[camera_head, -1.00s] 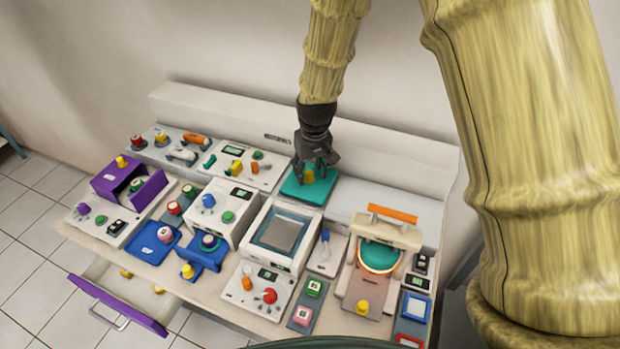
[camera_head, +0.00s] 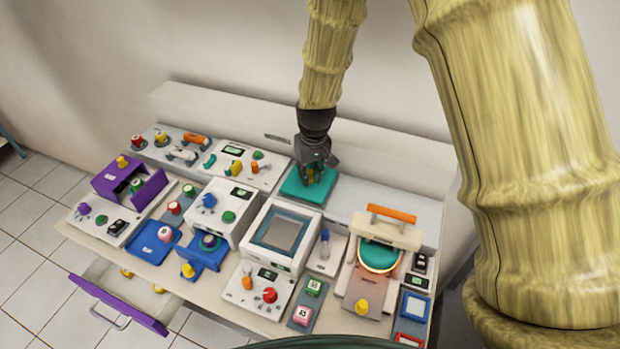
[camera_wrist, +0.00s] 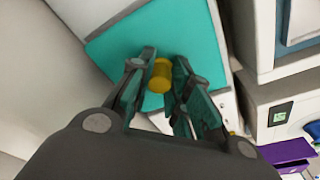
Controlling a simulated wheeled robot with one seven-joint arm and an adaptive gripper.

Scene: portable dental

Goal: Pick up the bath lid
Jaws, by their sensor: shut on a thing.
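The bath lid is a flat teal square plate (camera_head: 290,190) at the back middle of the bench in the head view, with a small yellow knob. It also fills the upper middle of the wrist view (camera_wrist: 200,35). My gripper (camera_head: 310,174) points down over the lid and is shut on its knob. In the wrist view the yellow knob (camera_wrist: 160,75) sits between the two fingers of my gripper (camera_wrist: 158,82). The fingers partly hide the knob in the head view. I cannot tell whether the lid is clear of what lies under it.
A white unit with a grey square panel (camera_head: 280,235) stands in front of the lid. A control box with knobs (camera_head: 240,164) is at its left. A cream device with an orange handle (camera_head: 391,214) stands at the right. The bench's raised back panel (camera_head: 240,127) is close behind.

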